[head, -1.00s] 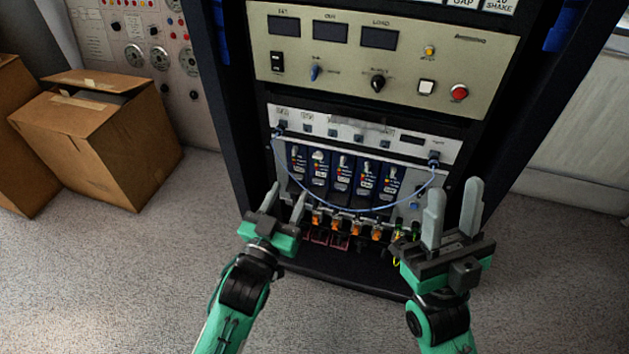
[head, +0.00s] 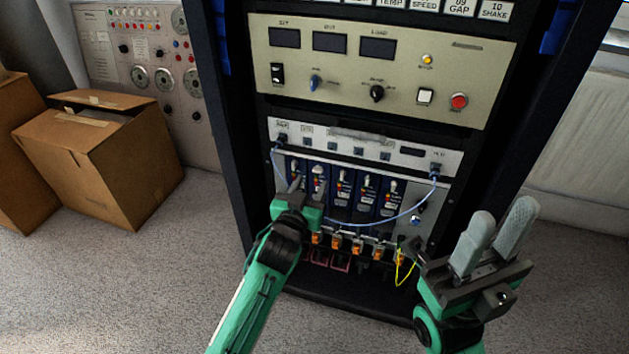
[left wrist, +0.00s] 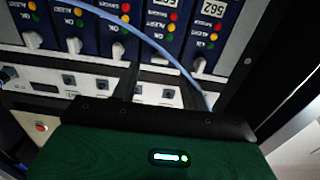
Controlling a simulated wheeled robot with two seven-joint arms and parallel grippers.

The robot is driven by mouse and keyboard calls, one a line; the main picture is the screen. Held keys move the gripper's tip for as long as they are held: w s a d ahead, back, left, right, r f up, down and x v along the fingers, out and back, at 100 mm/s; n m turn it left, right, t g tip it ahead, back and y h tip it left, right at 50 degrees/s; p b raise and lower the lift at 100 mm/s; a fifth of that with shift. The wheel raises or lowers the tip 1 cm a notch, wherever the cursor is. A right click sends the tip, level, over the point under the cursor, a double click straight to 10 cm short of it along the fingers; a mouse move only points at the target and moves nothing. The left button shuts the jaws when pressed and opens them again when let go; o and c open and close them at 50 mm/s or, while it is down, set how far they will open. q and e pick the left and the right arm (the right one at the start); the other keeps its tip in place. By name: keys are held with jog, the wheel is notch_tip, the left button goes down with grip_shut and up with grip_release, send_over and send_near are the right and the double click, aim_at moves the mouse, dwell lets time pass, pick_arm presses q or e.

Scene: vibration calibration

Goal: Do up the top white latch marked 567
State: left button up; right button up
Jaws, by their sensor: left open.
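A row of blue modules (head: 343,190) with white latches sits low in the rack. In the left wrist view the row appears upside down, with white latches (left wrist: 118,48) and a module labelled 562 (left wrist: 211,8) at the right. I cannot read 567 on any latch. My left gripper (head: 297,184) is open in front of the leftmost modules and hides part of them. Whether it touches a latch cannot be told. My right gripper (head: 502,214) is open and empty, to the right of the modules and nearer to me.
A blue cable (head: 385,220) hangs in a loop across the modules; it also crosses the left wrist view (left wrist: 160,45). Orange connectors (head: 357,248) and a yellow wire (head: 402,270) are below. A beige control panel (head: 375,70) is above. Cardboard boxes (head: 100,155) stand at left.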

aim_at(317, 172)
pick_arm(q)
jog(key=shift+b+x, duration=0.5)
jog(key=shift+x, duration=1.5)
jog(key=c, duration=1)
